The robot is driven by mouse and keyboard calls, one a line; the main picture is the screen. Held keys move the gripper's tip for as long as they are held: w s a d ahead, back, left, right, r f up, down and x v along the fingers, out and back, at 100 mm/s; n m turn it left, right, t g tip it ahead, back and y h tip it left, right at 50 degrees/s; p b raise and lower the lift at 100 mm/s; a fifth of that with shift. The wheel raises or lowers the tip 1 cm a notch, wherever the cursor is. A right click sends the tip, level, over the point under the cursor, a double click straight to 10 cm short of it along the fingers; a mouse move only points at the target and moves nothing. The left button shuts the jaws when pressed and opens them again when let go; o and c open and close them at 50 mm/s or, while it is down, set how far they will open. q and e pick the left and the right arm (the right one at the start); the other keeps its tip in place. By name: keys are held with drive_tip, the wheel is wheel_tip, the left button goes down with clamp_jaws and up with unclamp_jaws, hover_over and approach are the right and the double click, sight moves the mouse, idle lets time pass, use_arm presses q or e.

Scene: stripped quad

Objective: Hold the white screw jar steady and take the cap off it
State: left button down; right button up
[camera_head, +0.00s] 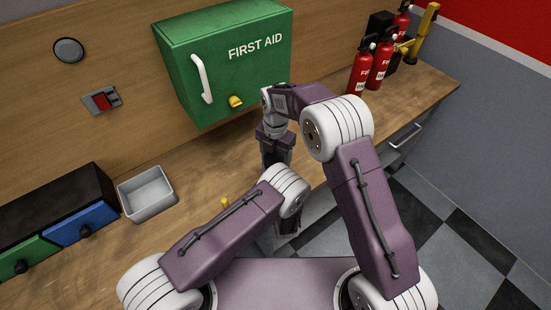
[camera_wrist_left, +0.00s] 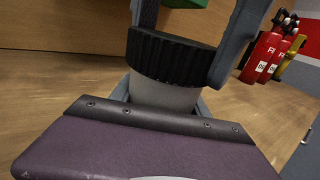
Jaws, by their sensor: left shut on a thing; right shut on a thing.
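The white screw jar (camera_wrist_left: 165,96) shows in the left wrist view as a pale, upright body below a ribbed black cap (camera_wrist_left: 172,57). The cap sits over the jar's top; I cannot tell whether it is still threaded. My left gripper (camera_wrist_left: 160,102) is shut on the jar body, its grey fingers at both sides. My right gripper (camera_head: 276,160) points down in the head view and is shut on the cap, with its fingers at either side of the cap in the left wrist view. In the head view the jar and my left gripper are hidden behind my arms.
A green first aid cabinet (camera_head: 228,62) stands behind my right gripper. A grey tray (camera_head: 147,192) and a black drawer unit (camera_head: 50,225) are on the wooden bench at left. Red fire extinguishers (camera_head: 379,65) stand at the back right. A small yellow thing (camera_head: 225,203) is near my left arm.

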sight(276, 159)
drive_tip(key=shift+r, duration=0.6)
wheel_tip(276, 159, up, 4)
drive_tip(key=shift+r, duration=0.1)
use_arm(q)
drive_tip(key=shift+c, duration=2.3)
unclamp_jaws()
use_arm(e)
drive_tip(key=shift+f, duration=0.25)
